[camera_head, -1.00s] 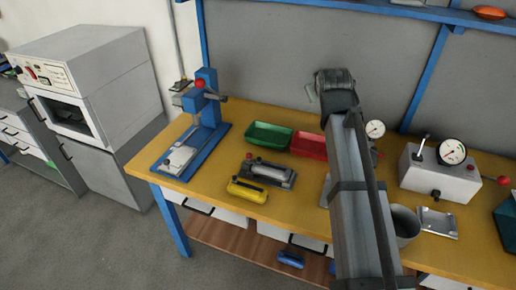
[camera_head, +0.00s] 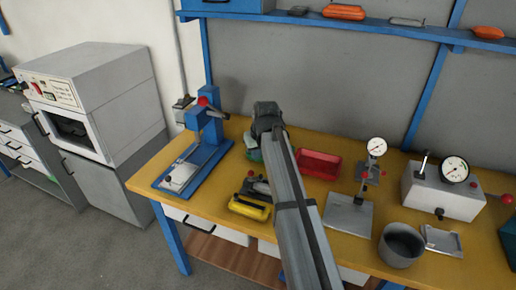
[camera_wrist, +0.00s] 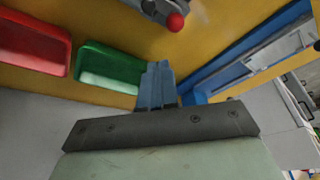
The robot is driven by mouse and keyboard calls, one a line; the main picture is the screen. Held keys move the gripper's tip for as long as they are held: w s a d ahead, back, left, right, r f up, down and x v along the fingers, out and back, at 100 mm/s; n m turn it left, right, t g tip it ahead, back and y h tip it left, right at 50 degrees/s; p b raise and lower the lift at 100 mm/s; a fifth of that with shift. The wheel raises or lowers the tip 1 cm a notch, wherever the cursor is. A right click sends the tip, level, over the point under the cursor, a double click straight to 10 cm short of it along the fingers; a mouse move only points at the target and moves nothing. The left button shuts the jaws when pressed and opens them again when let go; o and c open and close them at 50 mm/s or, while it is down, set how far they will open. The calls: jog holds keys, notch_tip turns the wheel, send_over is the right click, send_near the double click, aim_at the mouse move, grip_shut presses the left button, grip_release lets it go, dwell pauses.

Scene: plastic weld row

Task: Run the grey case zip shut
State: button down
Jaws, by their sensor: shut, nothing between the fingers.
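A dark grey item with a red ball (camera_head: 258,187), seemingly the grey case, lies on the yellow bench behind a yellow case (camera_head: 250,207). My arm covers its right part in the head view. In the wrist view a grey piece with a red ball (camera_wrist: 152,10) shows at the top edge, cut off by the frame. No zip line or slider can be made out. My gripper (camera_wrist: 157,70) is shut and empty, its fingertips beside the green tray (camera_wrist: 124,55) in the picture and apart from the red ball. In the head view my arm hides the fingers.
A blue press (camera_head: 208,145) stands left of my arm. To the right are a red tray (camera_head: 320,164), a grey stand with a dial, a grey cup (camera_head: 401,245) and a gauge box (camera_head: 443,190). A blue shelf (camera_head: 440,36) with several small cases runs above.

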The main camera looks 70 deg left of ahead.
jog(key=x, duration=0.4)
jog(key=shift+a+f, duration=0.15)
jog(key=shift+f, duration=0.2)
jog(key=d, duration=0.2)
jog(key=shift+d+f, duration=0.1)
jog(key=shift+d, duration=0.2)
jog(key=shift+d+f, duration=0.15)
jog(key=shift+d, duration=0.55)
jog(key=shift+d, duration=0.1)
jog(key=w+d, duration=0.7)
